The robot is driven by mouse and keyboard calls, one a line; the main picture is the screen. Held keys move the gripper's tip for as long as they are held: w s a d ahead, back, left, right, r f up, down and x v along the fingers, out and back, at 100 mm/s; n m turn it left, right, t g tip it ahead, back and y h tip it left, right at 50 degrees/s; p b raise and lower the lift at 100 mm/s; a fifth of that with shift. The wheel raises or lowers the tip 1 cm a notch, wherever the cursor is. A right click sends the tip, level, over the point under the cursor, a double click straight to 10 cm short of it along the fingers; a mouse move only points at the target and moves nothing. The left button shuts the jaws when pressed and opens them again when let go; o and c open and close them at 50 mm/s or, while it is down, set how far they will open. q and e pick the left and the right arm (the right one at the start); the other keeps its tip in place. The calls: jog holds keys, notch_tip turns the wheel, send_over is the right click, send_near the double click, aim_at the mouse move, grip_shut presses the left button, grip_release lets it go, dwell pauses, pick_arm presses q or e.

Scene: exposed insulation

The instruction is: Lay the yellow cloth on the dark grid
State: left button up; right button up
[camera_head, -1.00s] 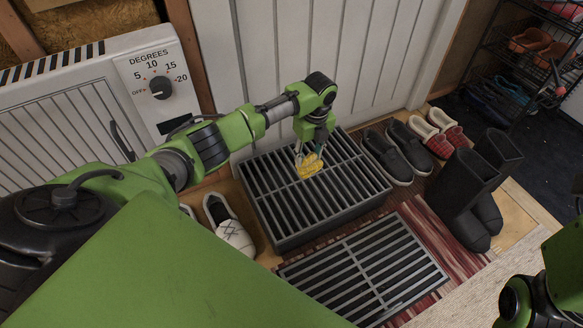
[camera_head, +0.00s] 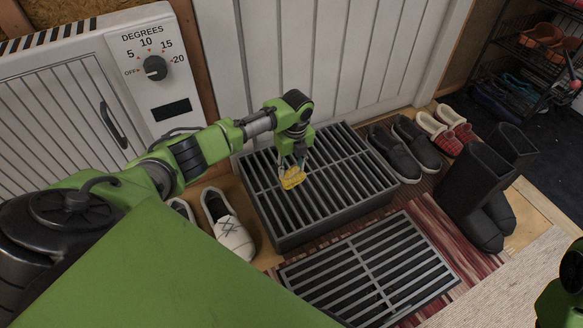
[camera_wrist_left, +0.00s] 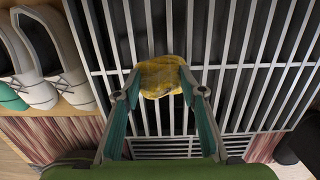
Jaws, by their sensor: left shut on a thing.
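The yellow cloth (camera_head: 293,178) is bunched up between the fingertips of my left gripper (camera_head: 297,163), which is shut on it. In the left wrist view the cloth (camera_wrist_left: 160,76) sits between the two fingers of the gripper (camera_wrist_left: 158,88), over the bars of a grid. The raised dark grid (camera_head: 345,207) is a box-like grate against the white door, and the cloth is over its left part. I cannot tell whether the cloth touches the bars. A second, flat dark grid (camera_head: 410,254) lies lower on the red striped mat.
White shoes (camera_head: 228,225) stand left of the raised grid. Black shoes (camera_head: 394,152), plaid slippers (camera_head: 447,128) and tall black boots (camera_head: 477,195) stand to its right. A heater with a dial (camera_head: 155,68) is at the left. The flat grid is clear.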

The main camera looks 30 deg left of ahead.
pick_arm(q)
jog(key=shift+f, duration=0.15)
jog(key=o, duration=1.1)
